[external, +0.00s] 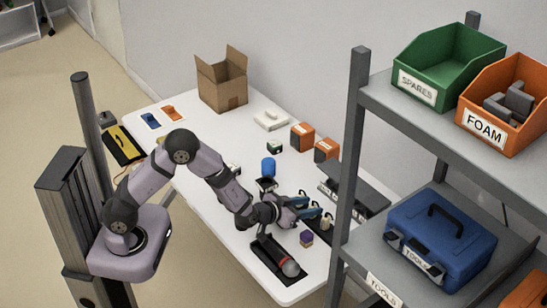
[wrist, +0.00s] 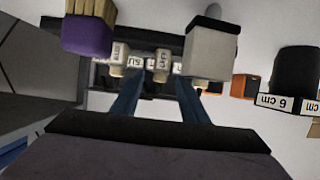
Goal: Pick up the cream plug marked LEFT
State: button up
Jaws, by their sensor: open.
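Several cream plugs stand in a row in a dark holder in the wrist view, ahead of my gripper (wrist: 158,88). They include a left plug (wrist: 119,58), one beside it (wrist: 136,67) and a middle plug (wrist: 162,63). Their small black lettering is sideways and too small for me to tell surely which reads LEFT. My gripper's two blue fingers are apart, with nothing held between them. In the external view my gripper (external: 303,208) is low over the table's front right part, near a cream piece (external: 326,222). The holder is partly hidden there.
A purple block with tan bristles (wrist: 87,34) and a pale block with a black top (wrist: 208,55) stand close by. A microphone (external: 290,268) lies on a black tray. A blue cylinder (external: 268,167) and orange boxes (external: 302,137) stand farther back. A shelf post (external: 350,170) rises at right.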

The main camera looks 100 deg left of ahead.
grip_shut()
notch_tip(320, 180, up, 10)
jog(key=p, duration=0.1)
dwell(0.7)
